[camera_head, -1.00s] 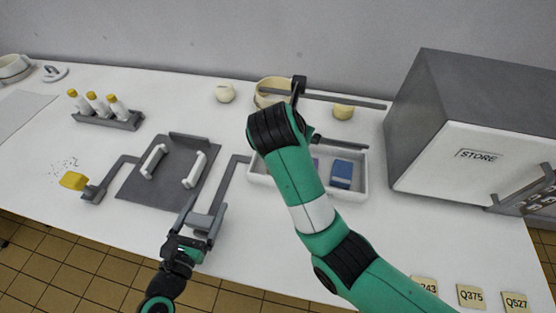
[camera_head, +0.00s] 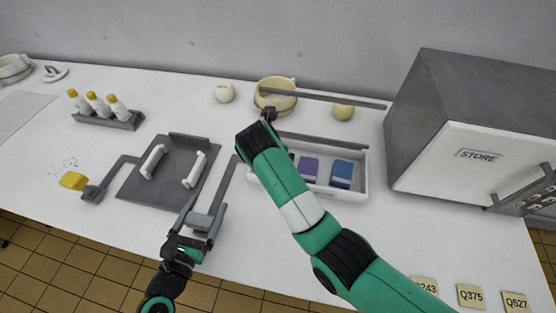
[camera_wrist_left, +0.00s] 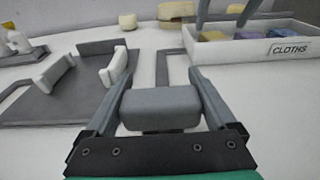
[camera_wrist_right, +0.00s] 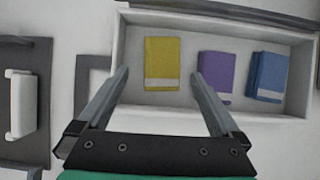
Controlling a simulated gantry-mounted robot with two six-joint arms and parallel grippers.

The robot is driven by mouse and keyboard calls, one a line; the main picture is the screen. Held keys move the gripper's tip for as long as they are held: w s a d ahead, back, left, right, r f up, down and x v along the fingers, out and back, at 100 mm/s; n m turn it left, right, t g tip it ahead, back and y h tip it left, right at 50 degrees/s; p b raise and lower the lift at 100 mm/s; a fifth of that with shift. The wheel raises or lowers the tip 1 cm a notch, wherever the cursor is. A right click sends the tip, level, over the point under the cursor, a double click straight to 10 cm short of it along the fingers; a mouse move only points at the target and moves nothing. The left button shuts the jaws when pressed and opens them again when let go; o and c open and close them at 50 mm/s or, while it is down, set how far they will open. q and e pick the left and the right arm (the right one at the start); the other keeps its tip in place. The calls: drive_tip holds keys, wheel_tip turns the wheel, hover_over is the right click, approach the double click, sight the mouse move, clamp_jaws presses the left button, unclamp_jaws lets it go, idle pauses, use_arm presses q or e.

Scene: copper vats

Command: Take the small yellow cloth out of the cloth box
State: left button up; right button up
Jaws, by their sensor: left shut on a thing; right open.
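The white cloth box (camera_head: 358,187) stands right of centre. In the right wrist view the small yellow cloth (camera_wrist_right: 162,62) lies flat at the box's left end, with a purple cloth (camera_wrist_right: 215,74) and a blue cloth (camera_wrist_right: 268,76) to its right. My right gripper (camera_wrist_right: 160,76) is open and empty over the yellow cloth, a fingertip to each side; I cannot tell its height exactly. My right arm hides the yellow cloth in the head view. My left gripper (camera_head: 203,217) is shut on a grey block (camera_wrist_left: 160,107) at the end of a bent grey bar.
A dark plate with two white handles (camera_head: 180,170) lies left of the box. A bottle rack (camera_head: 108,120), a yellow sponge-like block (camera_head: 73,180) and a cream pot (camera_head: 275,92) stand around. The STORE cabinet (camera_head: 475,155) is at the right.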

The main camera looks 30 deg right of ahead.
use_arm(q)
drive_tip(key=shift+f, duration=0.1)
use_arm(e)
drive_tip(key=x, duration=0.4)
drive_tip(key=shift+w+d+f, duration=0.1)
drive_tip(key=shift+d+f, duration=0.15)
drive_tip(key=shift+d, duration=0.15)
drive_tip(key=c, duration=1.3)
drive_tip(key=shift+o, duration=0.2)
wheel_tip(320, 180, up, 17)
